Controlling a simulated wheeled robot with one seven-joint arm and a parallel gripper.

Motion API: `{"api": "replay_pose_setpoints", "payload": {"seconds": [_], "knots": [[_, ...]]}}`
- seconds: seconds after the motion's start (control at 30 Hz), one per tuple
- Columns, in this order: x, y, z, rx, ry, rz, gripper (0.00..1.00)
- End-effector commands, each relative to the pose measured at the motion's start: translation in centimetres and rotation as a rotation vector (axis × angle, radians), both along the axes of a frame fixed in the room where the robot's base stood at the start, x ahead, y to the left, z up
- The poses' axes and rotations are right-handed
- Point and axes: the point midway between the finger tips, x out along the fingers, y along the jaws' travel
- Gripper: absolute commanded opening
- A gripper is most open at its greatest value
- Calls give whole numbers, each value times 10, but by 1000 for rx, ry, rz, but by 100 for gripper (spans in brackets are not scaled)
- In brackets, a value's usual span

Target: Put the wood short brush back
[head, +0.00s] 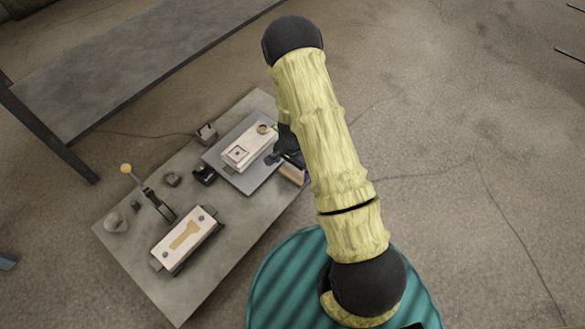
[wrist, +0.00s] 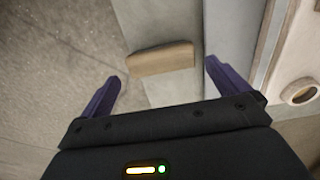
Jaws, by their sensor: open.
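A light-brown wooden block, apparently the wood short brush (wrist: 162,60), lies at the table edge in the wrist view. It also shows in the head view as a small brown piece (head: 293,173) at the right edge of the table, beside the raised grey plate. My gripper (wrist: 162,72) is open, with its two dark purple fingers on either side of the brush in the picture. Nothing is held. I cannot tell how far the fingertips are above it. In the head view the arm partly hides the gripper (head: 289,158).
The low grey table (head: 185,295) bears a grey plate (head: 235,178) with a white box (head: 245,152). A second white box (head: 190,228) with a tan shape, a black stand (head: 160,205) with a yellow ball, and several small items stand leftward. A long bench (head: 110,75) is behind.

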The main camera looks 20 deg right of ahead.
Motion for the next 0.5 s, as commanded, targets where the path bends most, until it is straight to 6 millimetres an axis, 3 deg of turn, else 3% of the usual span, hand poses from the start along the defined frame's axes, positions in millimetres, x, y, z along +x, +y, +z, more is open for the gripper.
{"api": "replay_pose_setpoints", "payload": {"seconds": [0.03,0.23,0.5], "knots": [[0,0,16,1,-1,1,100],[0,0,50,-1,-1,0,100],[0,0,67,0,1,0,100]]}}
